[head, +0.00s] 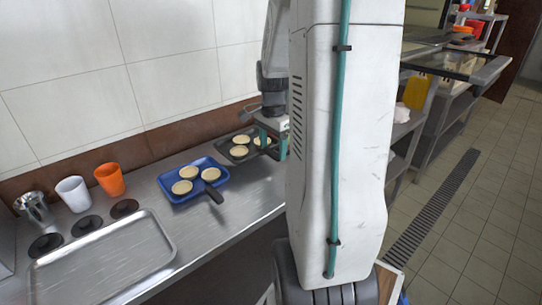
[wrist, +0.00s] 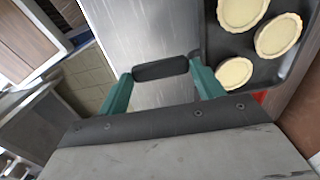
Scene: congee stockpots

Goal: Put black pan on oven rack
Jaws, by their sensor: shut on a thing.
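The black pan (head: 224,146) holds round pale tarts and is at the back of the steel counter, near the wall. It also shows at the right of the wrist view (wrist: 228,44). My gripper (head: 273,145) is at the pan's right side, with its teal fingers low beside it. In the wrist view my gripper (wrist: 160,84) is shut on the pan's black handle (wrist: 160,70), which lies between the fingers. I cannot tell whether the pan is lifted off the counter. I cannot clearly make out an oven rack.
A blue pan (head: 178,190) with tarts and a dark handle sits left of the black pan. A metal tray (head: 105,258), several dark discs, an orange cup (head: 109,179), a white cup (head: 73,194) and a steel cup (head: 36,210) stand further left. Steel shelving (head: 440,125) stands at right.

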